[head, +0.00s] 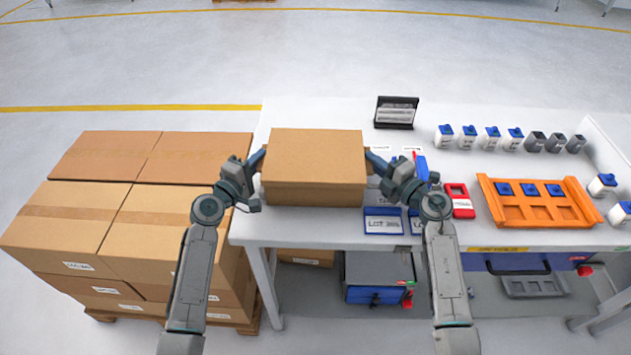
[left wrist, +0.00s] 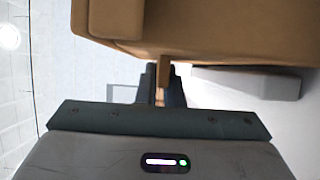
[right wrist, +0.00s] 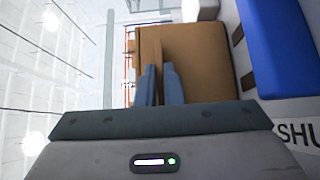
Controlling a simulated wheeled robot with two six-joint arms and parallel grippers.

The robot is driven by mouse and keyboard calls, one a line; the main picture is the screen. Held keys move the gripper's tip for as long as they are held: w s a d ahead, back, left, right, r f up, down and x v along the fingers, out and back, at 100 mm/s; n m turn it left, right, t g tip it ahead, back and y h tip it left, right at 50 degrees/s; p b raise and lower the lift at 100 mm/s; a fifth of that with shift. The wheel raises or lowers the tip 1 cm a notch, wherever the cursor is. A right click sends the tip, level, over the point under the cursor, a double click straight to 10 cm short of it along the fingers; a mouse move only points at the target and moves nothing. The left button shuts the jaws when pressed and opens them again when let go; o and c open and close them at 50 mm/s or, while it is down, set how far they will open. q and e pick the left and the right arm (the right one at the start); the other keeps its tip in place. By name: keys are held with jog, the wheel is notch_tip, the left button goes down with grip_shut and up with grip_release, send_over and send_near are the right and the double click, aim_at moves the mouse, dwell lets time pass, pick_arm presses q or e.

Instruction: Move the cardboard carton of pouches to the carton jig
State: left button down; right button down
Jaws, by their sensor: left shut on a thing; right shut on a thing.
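The closed brown cardboard carton (head: 315,160) is at the left part of the white table, between my two grippers. Its inside, with any pouches, is hidden. My left gripper (head: 259,160) is shut on the carton's left side; in the left wrist view its fingers (left wrist: 160,88) pinch a thin brown flange of the carton (left wrist: 220,30). My right gripper (head: 374,162) is shut on the right side; in the right wrist view its fingers (right wrist: 160,85) pinch a similar strip of the carton (right wrist: 208,60). I cannot pick out the carton jig for sure.
Stacked large boxes (head: 120,205) stand left of the table (head: 450,235). Right of the carton are a black holder (head: 396,112), blue-framed label trays (head: 383,221), a red device (head: 460,201), an orange tray (head: 540,212) and several small bottles (head: 468,137).

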pick_arm(q)
jog(key=c, duration=2)
grip_release()
jog(key=shift+f, duration=0.3)
pick_arm(e)
jog(key=c, duration=2)
grip_release()
jog(key=shift+f, duration=0.3)
pick_arm(q)
jog(key=o, duration=0.4)
jog(key=shift+r, duration=0.1)
pick_arm(e)
jog(key=o, duration=0.4)
jog(key=shift+r, duration=0.1)
pick_arm(q)
jog(key=shift+o, duration=0.2)
pick_arm(e)
jog(key=shift+o, duration=0.2)
pick_arm(q)
jog(key=shift+s, duration=0.1)
jog(key=v, duration=1.1)
jog(key=shift+a, duration=0.1)
jog(key=shift+s+a, duration=0.1)
jog(key=shift+s, duration=0.25)
pick_arm(e)
jog(key=shift+s+d, duration=0.15)
jog(key=shift+s, duration=0.05)
jog(key=v, duration=1.1)
jog(key=shift+s+d, duration=0.15)
jog(key=shift+s, duration=0.1)
